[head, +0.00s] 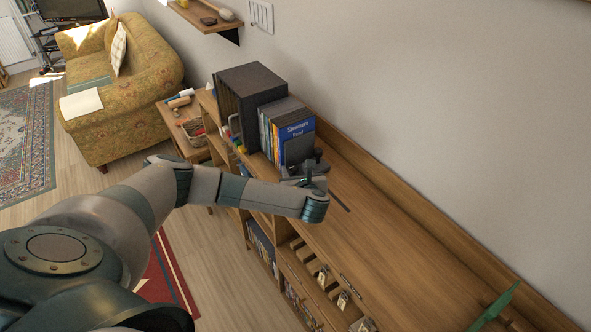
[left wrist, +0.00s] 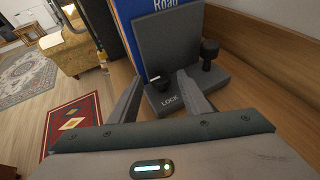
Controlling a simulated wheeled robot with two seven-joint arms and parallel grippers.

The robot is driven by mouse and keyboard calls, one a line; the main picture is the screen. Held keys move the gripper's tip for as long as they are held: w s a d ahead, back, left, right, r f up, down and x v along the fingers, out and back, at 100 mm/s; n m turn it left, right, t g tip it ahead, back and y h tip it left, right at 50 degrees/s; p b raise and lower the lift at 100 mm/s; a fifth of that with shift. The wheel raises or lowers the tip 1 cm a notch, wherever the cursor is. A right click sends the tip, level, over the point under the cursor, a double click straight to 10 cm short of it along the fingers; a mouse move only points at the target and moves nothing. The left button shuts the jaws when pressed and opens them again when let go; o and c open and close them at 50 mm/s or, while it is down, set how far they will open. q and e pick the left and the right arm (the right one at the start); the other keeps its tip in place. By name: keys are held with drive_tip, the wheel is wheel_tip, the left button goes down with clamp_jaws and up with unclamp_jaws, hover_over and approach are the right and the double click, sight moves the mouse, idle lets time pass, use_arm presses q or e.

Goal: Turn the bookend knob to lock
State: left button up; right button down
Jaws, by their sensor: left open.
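A dark knob (left wrist: 160,84) with a white pointer mark sits on the base beside that word. A taller black knob (left wrist: 209,54) stands on the base to the right. My left gripper (left wrist: 160,77) is open, with one finger on each side of the marked knob; contact cannot be told. In the head view the left gripper (head: 308,174) partly hides the base. My right gripper is not in view.
The wall and a raised back ledge bound the far side.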

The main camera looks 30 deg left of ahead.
use_arm(q)
drive_tip(key=c, duration=1)
